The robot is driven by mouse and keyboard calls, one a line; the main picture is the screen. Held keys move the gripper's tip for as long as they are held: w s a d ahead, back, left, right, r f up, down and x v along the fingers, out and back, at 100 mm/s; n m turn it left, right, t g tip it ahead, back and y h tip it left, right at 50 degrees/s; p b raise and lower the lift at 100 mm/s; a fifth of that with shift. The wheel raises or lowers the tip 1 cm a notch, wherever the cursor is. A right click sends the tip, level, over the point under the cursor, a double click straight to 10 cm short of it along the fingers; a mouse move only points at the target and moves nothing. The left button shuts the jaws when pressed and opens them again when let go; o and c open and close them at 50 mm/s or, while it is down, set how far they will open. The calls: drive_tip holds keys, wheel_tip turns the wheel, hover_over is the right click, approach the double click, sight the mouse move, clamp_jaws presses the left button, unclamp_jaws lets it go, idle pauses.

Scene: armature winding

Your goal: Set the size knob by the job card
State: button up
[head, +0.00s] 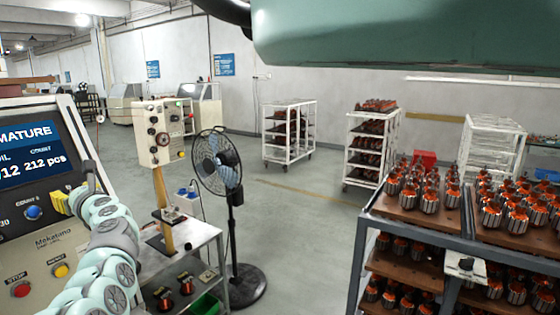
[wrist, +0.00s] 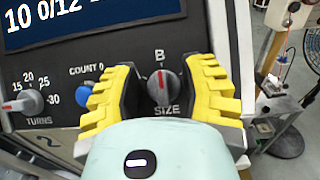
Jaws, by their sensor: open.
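The SIZE knob (wrist: 164,88) is a grey knob with a red pointer on the dark control panel in the wrist view. The pointer stands about upright, towards the letter B above it. My gripper (wrist: 161,72) has its yellow fingers open, one on each side of the knob. A narrow gap shows between the fingers and the knob. In the head view my gripper (head: 82,197) is at the panel's right edge and hides the knob. I cannot make out a job card for certain in either view.
The TURNS knob (wrist: 28,102) and blue COUNT button (wrist: 96,102) lie left of the gripper. A display (head: 28,155) is above. Red STOP (head: 20,290) and yellow RESET (head: 61,270) buttons are below. A fan (head: 217,165) and armature racks (head: 372,145) stand to the right.

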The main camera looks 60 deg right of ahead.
drive_tip(key=shift+d, duration=0.15)
clamp_jaws()
idle(0.4)
drive_tip(key=shift+r+m+h+p, duration=0.1)
drive_tip(key=shift+m+h+p, duration=0.2)
drive_tip(key=shift+m+p, duration=0.1)
drive_tip(key=m+h+p, duration=0.1)
drive_tip(key=m+p, duration=0.1)
drive_tip(key=shift+m+h, duration=0.3)
drive_tip(key=m+h+p, duration=0.1)
drive_tip(key=m+p, duration=0.1)
drive_tip(key=m+g+h+p, duration=0.1)
drive_tip(key=m+p, duration=0.1)
drive_tip(key=m, duration=0.1)
drive_tip(key=shift+r+h, duration=0.2)
drive_tip(key=shift+h, duration=0.2)
drive_tip(key=m+g+h+p, duration=0.1)
drive_tip(key=m+p, duration=0.2)
drive_tip(key=shift+f+g+h, duration=0.1)
drive_tip(key=shift+g+h, duration=0.3)
drive_tip(key=shift+d+f+m+g+h+p, duration=0.15)
drive_tip(key=shift+m+g+h+p, duration=0.2)
drive_tip(key=shift+m+p, duration=0.5)
drive_tip(key=shift+f+m+g+h+p, duration=0.15)
drive_tip(key=shift+m+g+p, duration=0.35)
drive_tip(key=shift+m, duration=0.65)
drive_tip(key=shift+f, duration=0.1)
